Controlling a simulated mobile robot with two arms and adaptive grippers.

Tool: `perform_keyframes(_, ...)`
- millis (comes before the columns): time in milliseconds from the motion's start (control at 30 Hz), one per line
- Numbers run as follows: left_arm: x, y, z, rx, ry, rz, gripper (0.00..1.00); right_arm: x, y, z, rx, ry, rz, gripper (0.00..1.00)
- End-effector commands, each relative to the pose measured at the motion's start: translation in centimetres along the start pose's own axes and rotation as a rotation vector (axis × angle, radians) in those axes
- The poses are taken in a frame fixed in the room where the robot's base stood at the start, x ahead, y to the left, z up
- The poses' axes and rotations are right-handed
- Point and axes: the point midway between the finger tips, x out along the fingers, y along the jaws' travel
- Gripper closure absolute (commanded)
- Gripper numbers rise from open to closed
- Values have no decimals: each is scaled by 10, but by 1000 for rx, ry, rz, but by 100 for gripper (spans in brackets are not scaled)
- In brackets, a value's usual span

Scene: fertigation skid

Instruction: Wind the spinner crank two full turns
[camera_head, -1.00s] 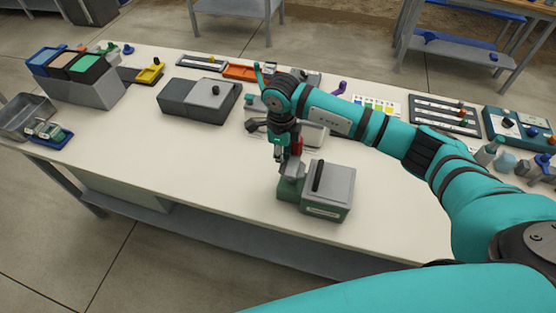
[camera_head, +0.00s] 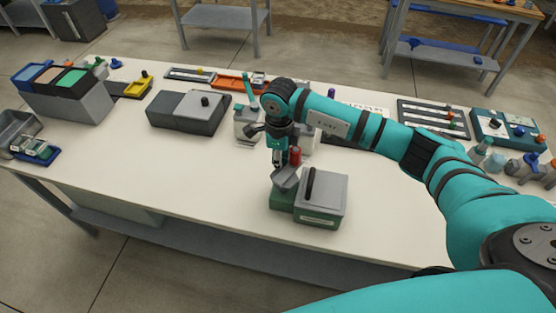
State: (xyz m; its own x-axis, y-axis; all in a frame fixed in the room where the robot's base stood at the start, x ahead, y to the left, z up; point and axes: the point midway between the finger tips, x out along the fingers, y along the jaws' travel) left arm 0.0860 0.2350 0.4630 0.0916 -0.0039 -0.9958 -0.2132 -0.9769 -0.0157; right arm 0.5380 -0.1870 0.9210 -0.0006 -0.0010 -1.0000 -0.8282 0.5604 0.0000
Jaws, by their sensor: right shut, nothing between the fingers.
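A green unit (camera_head: 318,222) with a grey lid stands near the front edge of the bench. A black upright bar (camera_head: 310,184) rises from its lid. A grey angled piece (camera_head: 286,178) is at its left end, and a red grip (camera_head: 295,155) stands just above that; I take these for the spinner crank, but the join is unclear. My right gripper (camera_head: 279,164) points down just left of the red grip, close above the grey piece. It is shut and empty; contact with the grip cannot be told. My left gripper is out of view.
A dark box with a grey lid (camera_head: 205,112) stands left of my arm, and a bottle-like item (camera_head: 246,122) stands behind the gripper. Coloured bins (camera_head: 70,78) are at the far left, slotted trays (camera_head: 434,116) at the back right.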

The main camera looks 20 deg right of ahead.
Motion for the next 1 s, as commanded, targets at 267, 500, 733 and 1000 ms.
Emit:
perform_keyframes(267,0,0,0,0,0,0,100,0,-5,-15,1,2,-1,100)
perform_keyframes(500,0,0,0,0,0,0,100,0,-6,-22,-1,1,0,100)
perform_keyframes(733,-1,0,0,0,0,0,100,0,-6,-23,0,1,0,100)
perform_keyframes(1000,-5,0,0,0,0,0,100,0,-1,-41,0,3,2,100)
